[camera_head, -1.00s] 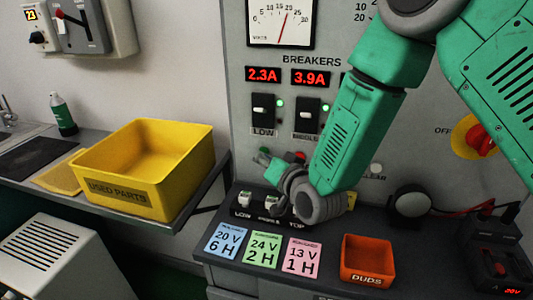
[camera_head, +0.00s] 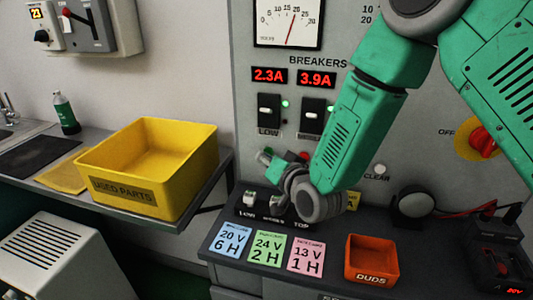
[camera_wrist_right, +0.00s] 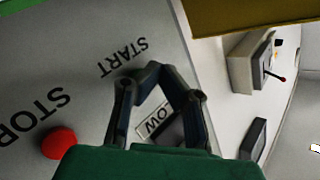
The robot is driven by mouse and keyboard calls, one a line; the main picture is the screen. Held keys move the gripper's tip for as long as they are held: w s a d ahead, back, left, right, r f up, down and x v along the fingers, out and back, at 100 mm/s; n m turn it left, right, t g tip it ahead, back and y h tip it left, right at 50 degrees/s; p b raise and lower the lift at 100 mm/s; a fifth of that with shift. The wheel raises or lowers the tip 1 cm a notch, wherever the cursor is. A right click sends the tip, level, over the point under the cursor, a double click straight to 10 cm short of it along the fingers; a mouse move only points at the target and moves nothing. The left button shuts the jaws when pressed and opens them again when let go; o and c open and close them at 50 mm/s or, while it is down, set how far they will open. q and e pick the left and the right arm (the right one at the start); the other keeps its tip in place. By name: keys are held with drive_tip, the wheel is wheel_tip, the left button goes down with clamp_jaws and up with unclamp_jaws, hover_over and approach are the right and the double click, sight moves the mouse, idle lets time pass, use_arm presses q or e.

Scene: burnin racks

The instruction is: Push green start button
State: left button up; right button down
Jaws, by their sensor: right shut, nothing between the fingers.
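My right gripper (camera_head: 263,157) is shut and empty, its fingertips close to the panel below the LOW breaker. It also shows in the right wrist view (camera_wrist_right: 154,70), with the fingertips together just beside the START label (camera_wrist_right: 124,58). The green start button cannot be made out in either view; the fingers probably cover it. I cannot tell whether the fingertips touch it. The red stop button (camera_wrist_right: 58,142) by the STOP label is clear of the fingers in the wrist view. My left gripper is not in view.
Two breaker switches (camera_head: 269,111) sit above the gripper. Below, the bench has small sockets, colored cards (camera_head: 268,250) and an orange DUDS bin (camera_head: 350,262). A yellow USED PARTS bin (camera_head: 124,190) is at left. A red OFF knob (camera_head: 484,141) is at right.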

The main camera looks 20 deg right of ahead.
drive_tip(key=shift+s+a, duration=0.35)
drive_tip(key=shift+s, duration=0.2)
drive_tip(key=shift+d, duration=0.1)
drive_tip(key=s+a, duration=0.2)
drive_tip(key=s, duration=0.1)
drive_tip(key=shift+s+a, duration=0.1)
drive_tip(key=shift+a, duration=0.3)
drive_tip(key=shift+s+a, duration=0.25)
drive_tip(key=shift+s, duration=0.2)
drive_tip(key=shift+d, duration=0.1)
